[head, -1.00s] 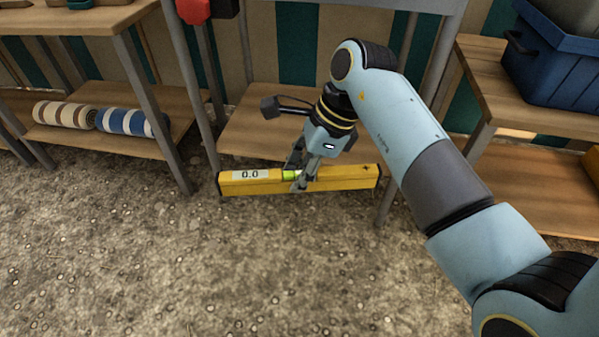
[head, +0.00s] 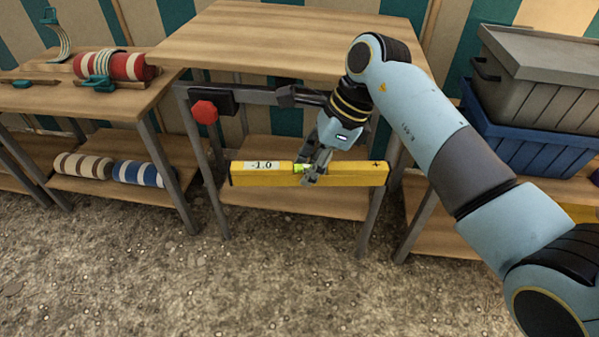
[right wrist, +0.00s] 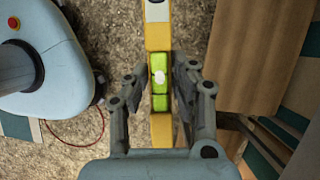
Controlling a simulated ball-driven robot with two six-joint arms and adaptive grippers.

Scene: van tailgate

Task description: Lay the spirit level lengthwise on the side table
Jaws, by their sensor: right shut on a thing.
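The yellow spirit level (head: 345,174) is held roughly level in front of the side table, below its top. Its small display reads -1.0 in the head view. My right gripper (head: 312,172) is shut on the level at its green vial, near the middle. In the right wrist view the level (right wrist: 160,130) runs up the picture between the fingers of my right gripper (right wrist: 160,82). The side table's bare wooden top (head: 270,38) is above and behind the level. My left gripper is not in view.
A black bar with a red knob (head: 204,112) is under the tabletop's front. A left bench (head: 60,97) carries rolled straps (head: 112,66), with more rolls on its lower shelf. A grey crate (head: 540,80) sits on a blue crate (head: 530,140) at right. The tabletop looks clear.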

